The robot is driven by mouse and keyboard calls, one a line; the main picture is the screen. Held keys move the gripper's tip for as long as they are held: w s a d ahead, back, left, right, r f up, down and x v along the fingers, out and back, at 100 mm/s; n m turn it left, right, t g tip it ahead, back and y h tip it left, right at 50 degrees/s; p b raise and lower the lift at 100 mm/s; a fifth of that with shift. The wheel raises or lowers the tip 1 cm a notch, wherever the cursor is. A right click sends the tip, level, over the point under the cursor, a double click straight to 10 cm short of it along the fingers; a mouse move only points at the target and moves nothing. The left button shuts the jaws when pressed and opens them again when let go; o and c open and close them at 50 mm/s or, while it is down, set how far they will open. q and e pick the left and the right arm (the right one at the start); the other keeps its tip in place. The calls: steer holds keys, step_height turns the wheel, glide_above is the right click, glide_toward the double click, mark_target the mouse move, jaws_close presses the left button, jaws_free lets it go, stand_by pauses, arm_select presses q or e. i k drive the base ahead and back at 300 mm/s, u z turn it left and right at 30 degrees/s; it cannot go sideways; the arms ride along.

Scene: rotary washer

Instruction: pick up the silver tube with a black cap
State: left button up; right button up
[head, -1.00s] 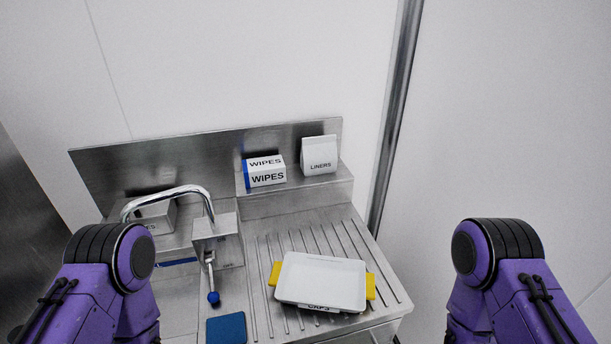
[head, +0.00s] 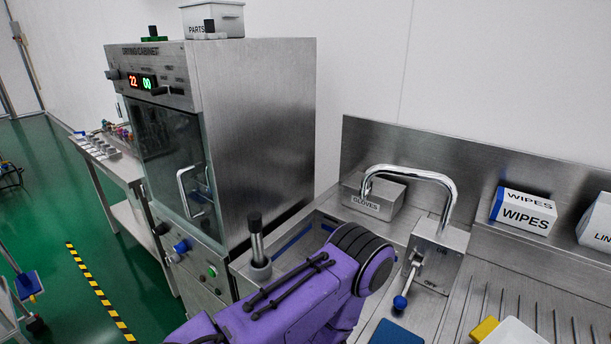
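An upright silver tube with a black cap (head: 257,241) shows left of the sink, beside the drying cabinet. It has a wider grey foot, and I cannot tell whether it is loose or fixed. My purple left arm passes just right of it and in front of the sink. Neither of my grippers is in view.
The steel drying cabinet (head: 256,120) has a glass door, and a PARTS bin (head: 222,18) stands on top. The sink tap (head: 412,171), GLOVES box (head: 376,197) and WIPES box (head: 522,211) are to the right. A side table (head: 110,165) and green floor (head: 50,200) lie left.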

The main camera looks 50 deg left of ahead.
mark_target(255, 223)
steer(key=k, duration=1.2)
steer(key=u, duration=0.55)
steer(key=i, duration=0.55)
steer(key=u, duration=0.7)
steer(key=i, duration=0.4)
steer(key=u, duration=0.95)
steer(key=k, duration=0.7)
steer(key=z, duration=1.7)
